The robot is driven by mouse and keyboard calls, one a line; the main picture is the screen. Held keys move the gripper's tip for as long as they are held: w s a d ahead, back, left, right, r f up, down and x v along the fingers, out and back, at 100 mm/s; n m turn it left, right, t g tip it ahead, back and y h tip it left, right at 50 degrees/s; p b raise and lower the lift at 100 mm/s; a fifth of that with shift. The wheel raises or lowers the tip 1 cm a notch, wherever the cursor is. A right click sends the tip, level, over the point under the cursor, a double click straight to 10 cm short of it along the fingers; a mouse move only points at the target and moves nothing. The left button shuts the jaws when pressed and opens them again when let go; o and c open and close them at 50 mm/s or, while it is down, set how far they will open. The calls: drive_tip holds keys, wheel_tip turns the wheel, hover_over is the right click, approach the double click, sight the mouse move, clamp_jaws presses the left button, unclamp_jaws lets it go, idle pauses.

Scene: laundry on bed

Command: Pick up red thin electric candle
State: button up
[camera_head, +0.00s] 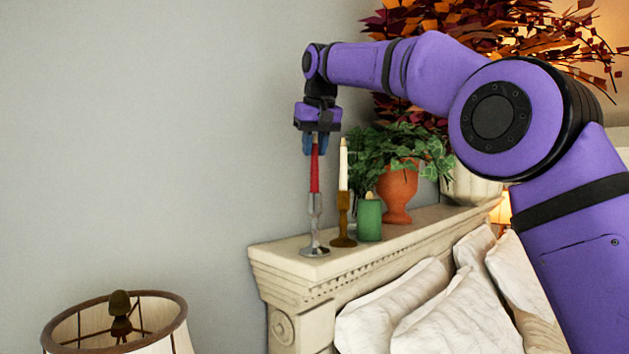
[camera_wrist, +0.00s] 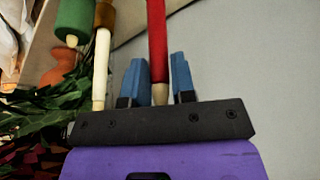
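The red thin electric candle (camera_head: 315,172) stands upright in a silver candlestick (camera_head: 315,230) at the left end of the headboard ledge. My gripper (camera_head: 315,148) is above it, pointing down, with its blue fingers around the candle's top. In the wrist view the red candle (camera_wrist: 157,40) passes between the two fingers of my gripper (camera_wrist: 159,62), its pale tip near the palm. The fingers are apart, one on each side, with a narrow gap on each side of the candle. The candlestick's base rests on the ledge.
A white candle in a brown holder (camera_head: 343,180) stands close to the right, also in the wrist view (camera_wrist: 102,65). A green candle (camera_head: 369,220), a potted ivy (camera_head: 398,190) and pillows (camera_head: 460,300) are further right. Grey wall (camera_head: 150,130) lies behind.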

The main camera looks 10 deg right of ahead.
clamp_jaws()
drive_tip(key=shift+r, duration=0.1)
